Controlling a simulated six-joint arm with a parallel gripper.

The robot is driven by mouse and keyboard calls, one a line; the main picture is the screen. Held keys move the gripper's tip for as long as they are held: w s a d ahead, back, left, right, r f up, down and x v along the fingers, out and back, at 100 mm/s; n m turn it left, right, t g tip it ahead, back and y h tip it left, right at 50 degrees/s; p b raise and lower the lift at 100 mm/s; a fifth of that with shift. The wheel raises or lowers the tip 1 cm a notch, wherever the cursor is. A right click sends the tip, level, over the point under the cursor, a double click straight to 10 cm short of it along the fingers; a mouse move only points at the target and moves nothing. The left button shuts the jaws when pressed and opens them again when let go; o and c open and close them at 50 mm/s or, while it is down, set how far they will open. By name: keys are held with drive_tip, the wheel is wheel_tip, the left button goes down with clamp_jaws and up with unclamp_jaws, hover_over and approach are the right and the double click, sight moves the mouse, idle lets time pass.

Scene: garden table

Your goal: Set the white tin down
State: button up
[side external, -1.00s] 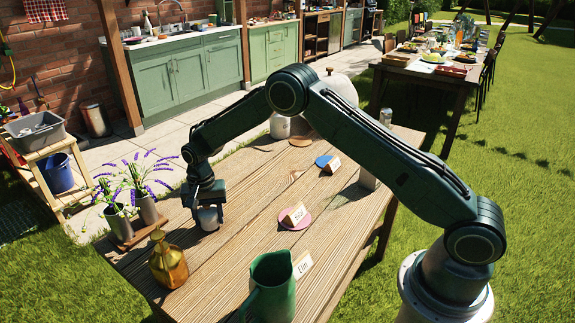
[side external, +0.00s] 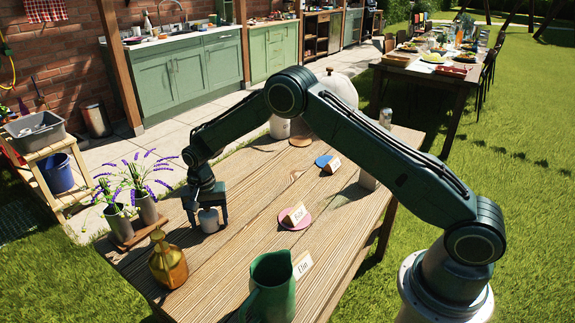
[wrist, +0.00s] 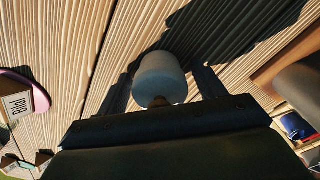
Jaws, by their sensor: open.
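The white tin (side external: 208,220) stands upright on the wooden table (side external: 235,250), near its left side. My gripper (side external: 208,215) is open around it, with one finger on each side. In the wrist view the white tin (wrist: 160,76) sits between my two spread fingers (wrist: 160,95), with gaps visible on both sides. The tin's base appears to rest on the boards.
Lavender pots (side external: 147,208) stand on a wooden board just left of the tin. An amber bottle (side external: 167,262) and a green jug (side external: 270,285) are nearer the front. A pink disc (side external: 294,224) with a name card lies to the right; boards between are clear.

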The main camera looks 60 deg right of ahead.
wheel_tip(320, 180, up, 11)
drive_tip(key=shift+r, duration=0.65)
idle(0.6)
drive_tip(key=shift+s+r, duration=0.1)
drive_tip(key=shift+r, duration=0.2)
drive_tip(key=s+d+r+n+t, duration=0.1)
drive_tip(key=s+d+r+n, duration=0.1)
drive_tip(key=s+r, duration=0.65)
drive_tip(key=s+d+r+n+t, duration=0.2)
drive_tip(key=s+r, duration=0.6)
drive_tip(key=r, duration=0.2)
drive_tip(key=s+d+n+t, duration=0.2)
drive_tip(key=s+n, duration=0.3)
drive_tip(key=s, duration=1.8)
drive_tip(key=shift+f+t, duration=0.3)
